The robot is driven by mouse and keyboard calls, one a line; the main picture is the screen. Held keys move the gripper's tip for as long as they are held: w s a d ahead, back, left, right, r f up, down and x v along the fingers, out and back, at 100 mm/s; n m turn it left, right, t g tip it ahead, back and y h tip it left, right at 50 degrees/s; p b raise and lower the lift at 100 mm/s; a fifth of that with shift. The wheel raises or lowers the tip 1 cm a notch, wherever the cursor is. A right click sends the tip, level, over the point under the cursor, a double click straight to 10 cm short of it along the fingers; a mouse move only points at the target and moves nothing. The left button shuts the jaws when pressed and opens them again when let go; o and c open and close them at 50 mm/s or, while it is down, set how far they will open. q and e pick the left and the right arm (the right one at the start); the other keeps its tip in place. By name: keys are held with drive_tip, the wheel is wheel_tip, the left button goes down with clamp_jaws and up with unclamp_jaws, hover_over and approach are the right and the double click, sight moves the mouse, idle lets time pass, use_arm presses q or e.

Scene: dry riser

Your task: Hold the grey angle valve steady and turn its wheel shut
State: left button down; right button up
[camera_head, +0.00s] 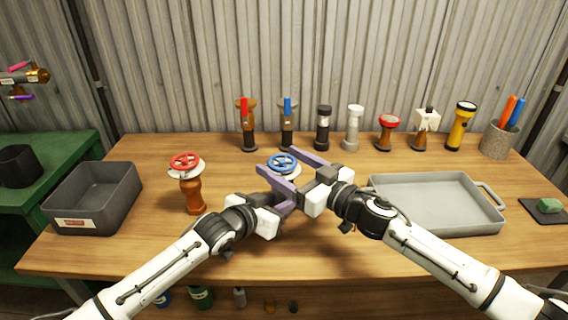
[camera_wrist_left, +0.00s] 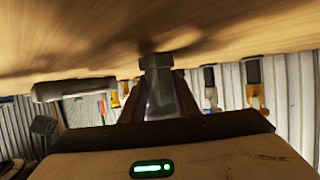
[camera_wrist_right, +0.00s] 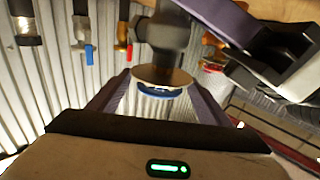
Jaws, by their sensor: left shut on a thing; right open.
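The grey angle valve stands upright near the middle of the bench, its blue wheel (camera_head: 283,162) on top above a pale disc. Its grey body (camera_wrist_left: 160,88) is between the fingers of my left gripper (camera_head: 286,200), which is shut on it from the front. My right gripper (camera_head: 277,160) is open, with one finger on each side of the blue wheel. The right wrist view shows the wheel (camera_wrist_right: 160,92) and disc between the spread fingers. The lower valve body is mostly hidden by my grippers in the head view.
A red-wheeled orange valve (camera_head: 188,182) stands to the left, beside a dark grey bin (camera_head: 92,196). A grey tray (camera_head: 440,204) lies to the right. Several valves and fittings, a yellow flashlight (camera_head: 461,125) and a pen cup (camera_head: 498,140) line the back. The front of the bench is clear.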

drive_tip(key=c, duration=1.1)
drive_tip(key=shift+a+m+t+h, duration=0.15)
drive_tip(key=shift+m+t+h, duration=0.15)
drive_tip(key=shift+h, duration=0.1)
drive_tip(key=m+t+h, duration=0.2)
drive_tip(key=m+h, duration=0.1)
drive_tip(key=h, duration=0.1)
drive_tip(key=shift+s+a+r+t, duration=0.1)
drive_tip(key=shift+a+t, duration=0.15)
drive_tip(key=shift+t, duration=0.15)
drive_tip(key=shift+r+m+t+h, duration=0.1)
drive_tip(key=shift+m+t+h, duration=0.5)
drive_tip(key=shift+m+h, duration=0.7)
drive_tip(key=shift+d+h, duration=0.1)
drive_tip(key=shift+h, duration=0.4)
drive_tip(key=shift+d, duration=0.1)
